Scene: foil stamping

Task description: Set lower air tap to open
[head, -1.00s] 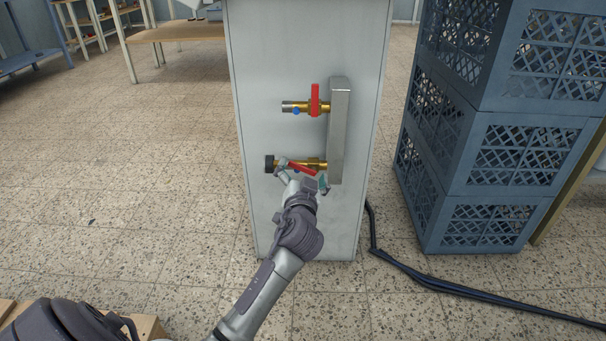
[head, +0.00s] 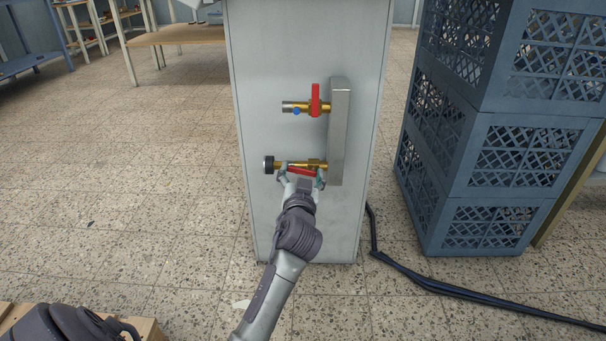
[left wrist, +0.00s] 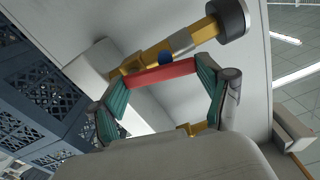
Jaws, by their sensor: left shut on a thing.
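The lower air tap (head: 314,163) is a brass valve on a pipe with a black end, low on the pale cabinet side. Its red handle (head: 301,171) lies nearly along the pipe. My left gripper (head: 302,177) has one finger at each end of this handle. In the left wrist view the red handle (left wrist: 162,75) spans between the green finger pads of my left gripper (left wrist: 160,92), which is shut on it lengthwise. The brass body (left wrist: 157,56) shows beyond it. My right gripper is not in view.
The upper tap's red handle (head: 315,99) stands upright, across its pipe. A grey metal manifold (head: 339,130) joins both taps on the right. Stacked blue crates (head: 480,215) stand to the right, and a black hose (head: 440,287) lies on the floor.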

